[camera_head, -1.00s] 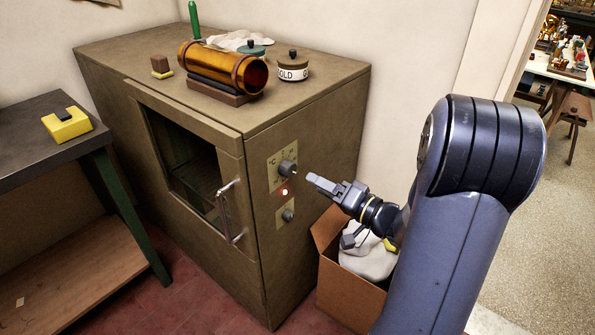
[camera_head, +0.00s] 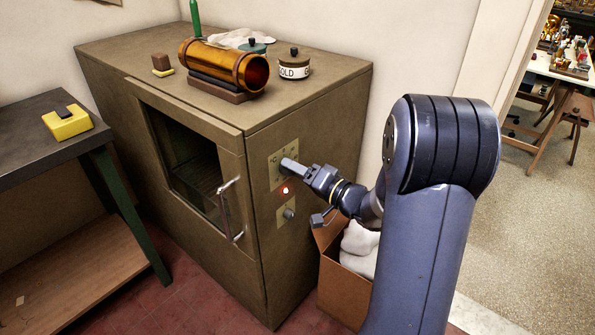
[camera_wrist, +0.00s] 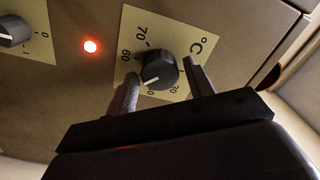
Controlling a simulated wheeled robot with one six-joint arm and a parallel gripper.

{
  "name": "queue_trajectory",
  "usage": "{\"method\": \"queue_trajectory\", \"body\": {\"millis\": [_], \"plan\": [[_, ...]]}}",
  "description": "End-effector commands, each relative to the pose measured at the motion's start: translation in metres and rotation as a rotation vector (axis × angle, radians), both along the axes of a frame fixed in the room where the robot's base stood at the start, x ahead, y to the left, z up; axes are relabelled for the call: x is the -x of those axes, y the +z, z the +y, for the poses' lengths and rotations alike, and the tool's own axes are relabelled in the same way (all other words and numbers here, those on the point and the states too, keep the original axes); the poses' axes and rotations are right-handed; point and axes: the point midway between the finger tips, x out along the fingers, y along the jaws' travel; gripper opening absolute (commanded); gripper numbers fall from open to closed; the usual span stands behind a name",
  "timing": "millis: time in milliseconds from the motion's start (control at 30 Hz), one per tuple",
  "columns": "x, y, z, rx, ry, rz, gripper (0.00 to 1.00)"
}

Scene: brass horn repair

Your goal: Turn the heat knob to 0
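The upper dial knob (camera_wrist: 160,68) is dark and round, on a pale °C plate (camera_head: 275,180) with numbers such as 60 and 70. Its white pointer points down-left in the wrist view. My gripper (camera_wrist: 160,72) is open, one finger on each side of this knob with small gaps. In the head view my gripper (camera_head: 292,166) covers the knob. A second, lower knob (camera_head: 289,214) sits below on its own plate; it shows at the left of the wrist view (camera_wrist: 14,32) with a 0 and another mark.
A red lamp (camera_head: 285,190) glows between the knobs. The oven (camera_head: 310,130) has a door handle (camera_head: 229,208) left of the panel. A cardboard box (camera_head: 343,290) with white cloth stands below my arm. A brass tube (camera_head: 225,68) and jars rest on top.

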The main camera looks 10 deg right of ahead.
Motion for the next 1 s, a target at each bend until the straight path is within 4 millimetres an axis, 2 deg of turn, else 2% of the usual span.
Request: {"method": "queue_trajectory", "body": {"millis": [67, 400, 733, 1000], "plan": [[0.0002, 0.0, -0.0001, 0.0, 0.0, 0.0, 0.44], [0.0002, 0.0, -0.0002, 0.0, 0.0, 0.0, 0.16], [0.0003, -0.0005, -0.0002, 0.037, 0.0, -0.027, 0.15], [0.0003, -0.0016, -0.0002, 0.178, -0.001, -0.128, 0.15]]}}
